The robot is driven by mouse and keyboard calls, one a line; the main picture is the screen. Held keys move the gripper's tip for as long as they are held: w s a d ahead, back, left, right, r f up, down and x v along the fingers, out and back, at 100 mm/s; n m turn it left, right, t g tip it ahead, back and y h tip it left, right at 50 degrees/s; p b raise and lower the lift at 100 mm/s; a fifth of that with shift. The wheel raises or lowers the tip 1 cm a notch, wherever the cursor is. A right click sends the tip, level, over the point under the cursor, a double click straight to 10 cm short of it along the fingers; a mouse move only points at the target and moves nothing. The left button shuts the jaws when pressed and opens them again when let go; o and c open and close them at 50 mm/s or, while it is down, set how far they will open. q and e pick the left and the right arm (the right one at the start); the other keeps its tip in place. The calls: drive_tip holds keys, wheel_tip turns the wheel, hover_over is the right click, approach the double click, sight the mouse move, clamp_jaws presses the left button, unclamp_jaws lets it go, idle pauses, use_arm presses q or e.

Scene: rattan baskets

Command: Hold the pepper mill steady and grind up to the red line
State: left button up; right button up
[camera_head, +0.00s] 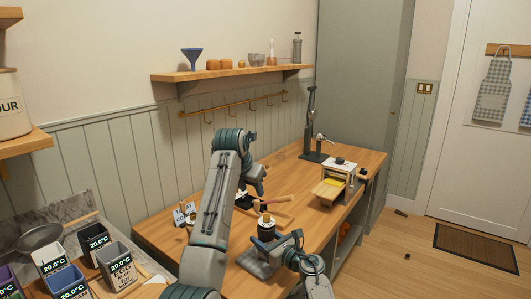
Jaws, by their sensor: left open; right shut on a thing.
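A small dark jar-like thing with a light wooden top, which looks like the pepper mill (266,228), stands upright near the front of the wooden counter. My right gripper (277,242) comes in from below and is shut on it at its lower side. My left arm reaches up and over the counter, then bends down. My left gripper (248,200) is open, above and to the left of the mill, apart from it. Its fingers are small and partly hidden by the arm. I cannot make out a red line.
A wooden-handled tool (277,200) lies behind the mill. A grey slab (257,263) lies in front. Small label cards (184,213) stand at left. A wooden box with a yellow part (332,187) and a dark upright press (312,130) stand at right. The wall shelf (230,73) is above.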

sight(256, 201)
use_arm(q)
drive_tip(key=x, duration=0.9)
drive_tip(key=c, duration=0.9)
